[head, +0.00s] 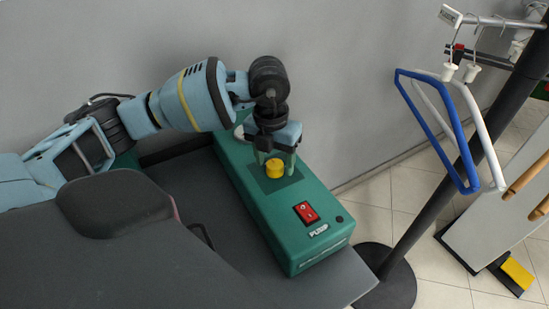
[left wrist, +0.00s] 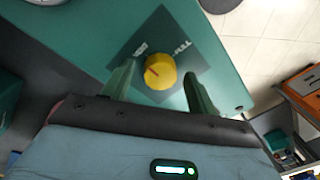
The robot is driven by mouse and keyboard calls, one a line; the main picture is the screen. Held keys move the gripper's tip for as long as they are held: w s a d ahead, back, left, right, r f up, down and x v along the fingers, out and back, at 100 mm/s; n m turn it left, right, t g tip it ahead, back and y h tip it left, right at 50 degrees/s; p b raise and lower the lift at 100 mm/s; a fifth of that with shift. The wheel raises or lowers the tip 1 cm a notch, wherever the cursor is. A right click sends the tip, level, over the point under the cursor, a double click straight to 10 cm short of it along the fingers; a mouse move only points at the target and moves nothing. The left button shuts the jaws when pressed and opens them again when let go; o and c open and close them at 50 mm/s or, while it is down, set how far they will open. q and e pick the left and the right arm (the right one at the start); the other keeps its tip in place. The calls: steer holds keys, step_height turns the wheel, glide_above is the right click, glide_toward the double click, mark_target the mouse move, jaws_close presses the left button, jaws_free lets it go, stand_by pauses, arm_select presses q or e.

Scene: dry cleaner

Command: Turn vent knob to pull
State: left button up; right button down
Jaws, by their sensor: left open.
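The yellow vent knob (head: 274,168) is on top of the green pump box (head: 285,222), on a dark square plate. In the left wrist view the round knob (left wrist: 161,74) has a red pointer mark on its left part, toward the side of the left label. The right label reads PULL; the left one is small and seems to read VENT. My left gripper (head: 277,160) comes down from above over the knob. Its fingers are open, one on each side of the knob, with visible gaps in the wrist view. My right gripper is not in view.
A red switch (head: 306,212) and the word PUMP are at the near end of the box. The box stands on a dark grey table (head: 345,278) beside a grey wall. A black stand (head: 440,175) with blue and white hangers is to the right.

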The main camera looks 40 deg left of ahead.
arm_select(q)
steer(key=c, duration=1)
